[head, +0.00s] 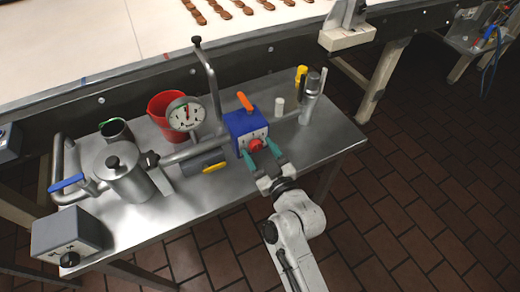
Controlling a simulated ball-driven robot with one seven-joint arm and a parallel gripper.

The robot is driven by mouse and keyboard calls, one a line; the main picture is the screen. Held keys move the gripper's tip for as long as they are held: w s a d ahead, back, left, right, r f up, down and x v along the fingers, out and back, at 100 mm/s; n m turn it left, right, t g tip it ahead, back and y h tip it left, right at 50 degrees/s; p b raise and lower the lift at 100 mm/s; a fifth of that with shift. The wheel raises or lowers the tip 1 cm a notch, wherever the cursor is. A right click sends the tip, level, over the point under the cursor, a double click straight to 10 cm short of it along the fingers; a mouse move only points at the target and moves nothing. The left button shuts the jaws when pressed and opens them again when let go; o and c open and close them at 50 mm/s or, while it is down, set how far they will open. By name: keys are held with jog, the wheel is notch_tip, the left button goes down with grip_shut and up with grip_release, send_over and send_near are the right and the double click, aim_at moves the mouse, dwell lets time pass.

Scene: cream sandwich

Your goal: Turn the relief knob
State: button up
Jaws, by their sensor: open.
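The red knob (256,145) sits on the front of a blue box (240,125) with a white dial plate and an orange lever (244,101) on top. The box stands on the metal table, joined to a grey pipe. My gripper (261,153) is open, with its two teal fingers pointing at the box front, one to each side of the knob. I cannot tell whether the fingers touch the knob. A round gauge (186,114) with a white face stands on the pipe to the left.
The metal table (325,140) also holds a red bucket (163,112), a metal pot (128,180), a grey box with a black knob (70,238) and a pipe with a blue lever (66,183). A yellow-handled part (213,168) lies left of my gripper. A conveyor (130,40) runs behind.

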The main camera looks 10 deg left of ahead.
jog(key=shift+c, duration=0.4)
jog(key=c, duration=1)
jog(key=shift+o, duration=0.2)
jog(key=shift+m, duration=2.9)
jog(key=o, duration=1)
jog(key=shift+o, duration=0.2)
